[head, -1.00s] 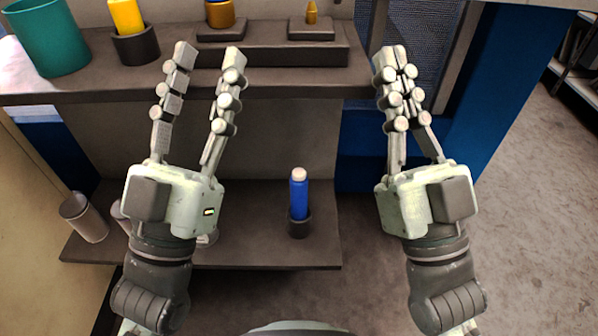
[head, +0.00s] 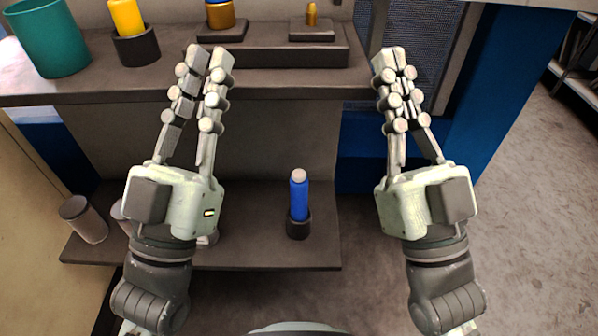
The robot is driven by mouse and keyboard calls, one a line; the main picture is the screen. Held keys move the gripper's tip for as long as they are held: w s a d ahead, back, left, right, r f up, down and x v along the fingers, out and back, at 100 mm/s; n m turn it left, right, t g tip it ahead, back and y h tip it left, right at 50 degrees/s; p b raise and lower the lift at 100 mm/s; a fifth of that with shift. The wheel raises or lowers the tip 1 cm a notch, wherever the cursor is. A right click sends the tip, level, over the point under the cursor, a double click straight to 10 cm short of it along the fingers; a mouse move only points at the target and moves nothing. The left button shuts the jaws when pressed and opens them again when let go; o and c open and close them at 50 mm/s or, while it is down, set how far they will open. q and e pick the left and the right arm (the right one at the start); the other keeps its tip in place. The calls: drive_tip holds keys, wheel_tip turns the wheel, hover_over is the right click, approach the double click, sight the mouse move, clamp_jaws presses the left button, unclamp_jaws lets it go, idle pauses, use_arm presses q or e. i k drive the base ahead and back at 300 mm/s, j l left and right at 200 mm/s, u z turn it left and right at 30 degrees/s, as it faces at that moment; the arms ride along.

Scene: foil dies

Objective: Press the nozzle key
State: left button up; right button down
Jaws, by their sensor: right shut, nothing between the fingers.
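A brass nozzle-shaped piece (head: 312,14) stands on a small dark key block (head: 311,33) on the raised strip at the back of the bench. A second dark key block (head: 222,33) to its left carries an orange and blue piece (head: 220,14). My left gripper (head: 209,60) is in front of and below the left block, its fingers close together with nothing seen between them; whether the tips meet is unclear. My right gripper (head: 391,59) is shut and empty, to the right of the nozzle key. Neither gripper appears to touch a key.
A teal cup (head: 50,42) and a yellow piece in a dark holder (head: 136,48) stand on the bench at left. A lower shelf (head: 265,255) holds a blue bottle (head: 299,192) in a dark cup and a grey cylinder (head: 84,220). Floor is clear at right.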

sight(298, 176)
drive_tip(key=k+j+u, duration=0.25)
drive_tip(key=k, duration=0.2)
drive_tip(key=k+j+u, duration=0.25)
drive_tip(key=k, duration=0.2)
drive_tip(key=l, duration=0.1)
